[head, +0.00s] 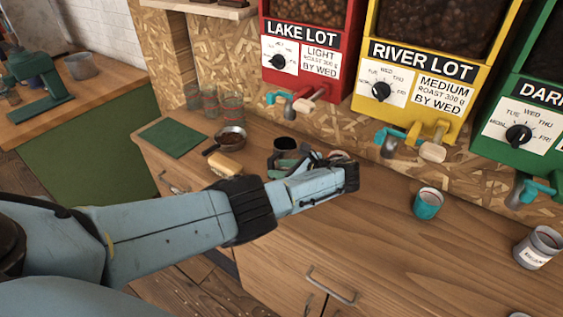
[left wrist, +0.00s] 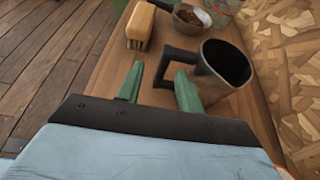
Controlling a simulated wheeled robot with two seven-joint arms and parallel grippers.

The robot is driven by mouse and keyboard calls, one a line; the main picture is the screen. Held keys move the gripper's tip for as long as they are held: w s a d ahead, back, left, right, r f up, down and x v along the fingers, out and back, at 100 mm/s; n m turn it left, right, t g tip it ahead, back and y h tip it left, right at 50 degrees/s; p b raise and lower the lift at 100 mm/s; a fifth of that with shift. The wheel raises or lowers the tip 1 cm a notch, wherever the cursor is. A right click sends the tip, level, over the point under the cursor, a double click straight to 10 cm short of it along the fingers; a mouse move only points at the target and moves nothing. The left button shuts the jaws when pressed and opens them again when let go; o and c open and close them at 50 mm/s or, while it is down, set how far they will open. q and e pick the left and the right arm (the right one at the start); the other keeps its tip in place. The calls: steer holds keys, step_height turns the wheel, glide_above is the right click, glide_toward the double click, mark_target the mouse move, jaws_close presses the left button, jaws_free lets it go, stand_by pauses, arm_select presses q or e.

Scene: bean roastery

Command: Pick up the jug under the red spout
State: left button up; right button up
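A dark jug (head: 285,143) stands on the wooden counter below the spout (head: 303,105) of the red dispenser, partly hidden by my gripper. In the left wrist view the jug (left wrist: 228,64) is upright, open at the top and dark inside, with its black handle toward my fingers. My left gripper (head: 283,160) is low over the counter beside the jug. In the left wrist view its two green fingers (left wrist: 160,88) are apart, with the handle's lower end near the gap between them. They do not hold it. My right gripper is not in view.
A brush (left wrist: 140,25) and a bowl of beans (head: 231,138) are close by on the left. Glasses (head: 232,105) stand behind. The counter between gripper and teal cup is mostly clear.

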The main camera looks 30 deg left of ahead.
mark_target(274, 168)
arm_select(q)
steer(key=b+x, duration=0.1)
steer(key=x, duration=0.3)
steer(key=shift+w+a+f, duration=0.15)
steer(key=shift+a+f, duration=0.05)
steer(key=shift+c, duration=0.3)
steer(key=shift+d, duration=0.1)
jaws_close()
